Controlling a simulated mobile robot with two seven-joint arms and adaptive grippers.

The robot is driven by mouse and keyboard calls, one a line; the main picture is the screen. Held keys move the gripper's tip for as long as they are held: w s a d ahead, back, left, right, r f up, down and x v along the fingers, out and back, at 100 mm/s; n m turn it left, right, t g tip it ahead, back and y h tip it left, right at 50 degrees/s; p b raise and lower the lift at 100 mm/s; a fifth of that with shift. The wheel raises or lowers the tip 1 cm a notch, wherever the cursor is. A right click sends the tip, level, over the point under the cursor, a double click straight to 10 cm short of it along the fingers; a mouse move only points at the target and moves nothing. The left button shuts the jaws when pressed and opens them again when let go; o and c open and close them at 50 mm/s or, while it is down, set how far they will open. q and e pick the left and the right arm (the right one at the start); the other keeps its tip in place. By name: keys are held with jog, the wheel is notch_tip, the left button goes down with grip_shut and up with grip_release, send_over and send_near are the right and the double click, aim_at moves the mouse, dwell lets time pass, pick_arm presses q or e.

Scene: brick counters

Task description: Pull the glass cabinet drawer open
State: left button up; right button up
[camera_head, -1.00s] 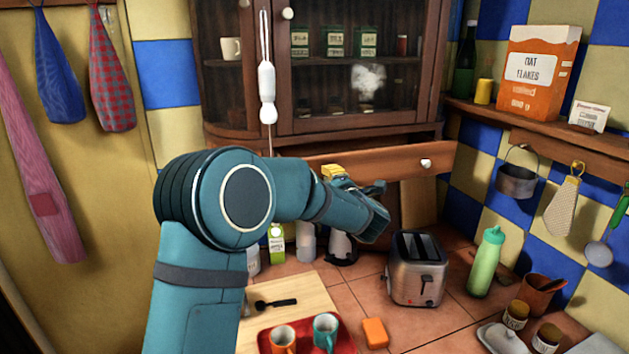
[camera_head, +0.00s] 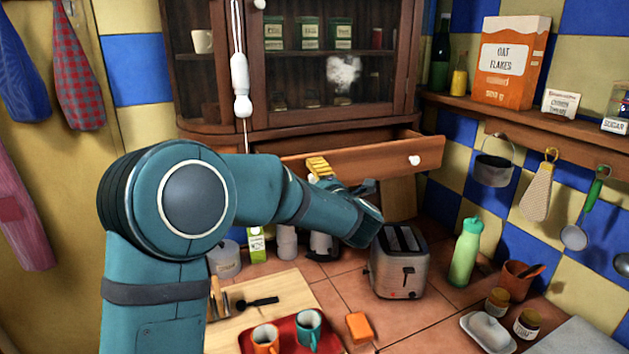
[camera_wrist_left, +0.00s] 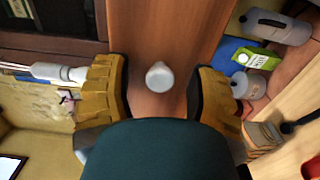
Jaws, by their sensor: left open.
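The glass cabinet (camera_head: 290,122) stands at the back in the head view. Its wooden drawer (camera_head: 370,157) stands a little out from the cabinet body. A white knob (camera_head: 413,160) shows toward the drawer's right end. My left gripper (camera_head: 318,168) is at the left part of the drawer, mostly hidden behind my own arm. In the left wrist view, my gripper (camera_wrist_left: 162,70) is open, its yellow-padded fingers on both sides of another white knob (camera_wrist_left: 159,77) on the drawer front (camera_wrist_left: 165,25). The fingers look apart from the knob. My right gripper is not in view.
Below the drawer, a toaster (camera_head: 398,270), a green bottle (camera_head: 465,252) and a red tray (camera_head: 286,340) with mugs stand on the tiled counter. A white-handled cord (camera_head: 240,85) hangs before the cabinet. A shelf (camera_head: 520,118) holds an oat flakes box.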

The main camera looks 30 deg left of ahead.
pick_arm(q)
jog(key=v, duration=1.2)
